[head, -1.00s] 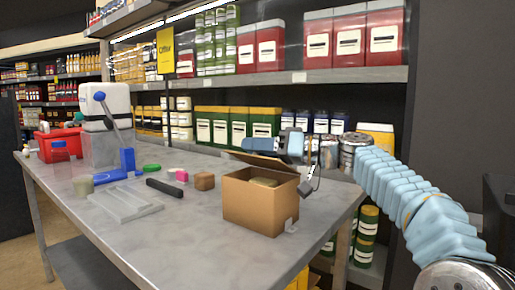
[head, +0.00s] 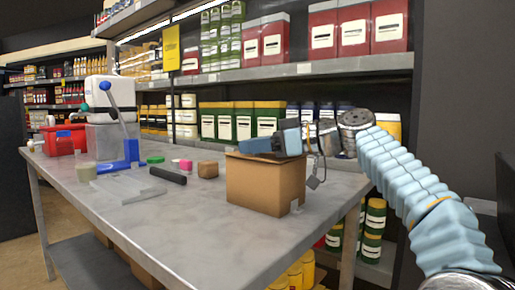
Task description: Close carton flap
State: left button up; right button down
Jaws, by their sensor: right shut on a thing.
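The brown cardboard carton (head: 265,187) stands near the right end of the steel table. Its flap (head: 250,157) lies nearly level across the top, and the inside of the carton no longer shows. My right gripper (head: 258,146) comes in from the right and lies low over the carton's top. It is shut at the flap; the exact grip is hidden by the gripper's own body. My left gripper is not in view.
The table (head: 200,235) holds a grey tray (head: 128,187), a black cylinder (head: 169,175), a small brown block (head: 208,169), and a blue lever device (head: 118,130) at the left. Shelves with several containers stand behind. The table's front middle is clear.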

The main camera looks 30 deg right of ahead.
jog(key=shift+f, duration=0.2)
dwell(0.3)
jog(key=c, duration=0.8)
grip_release()
jog(key=shift+s, duration=0.1)
jog(key=v, duration=1.3)
jog(key=shift+s+d+r+b, duration=0.15)
jog(key=shift+s+d+b, duration=0.05)
jog(key=shift+s+b, duration=0.1)
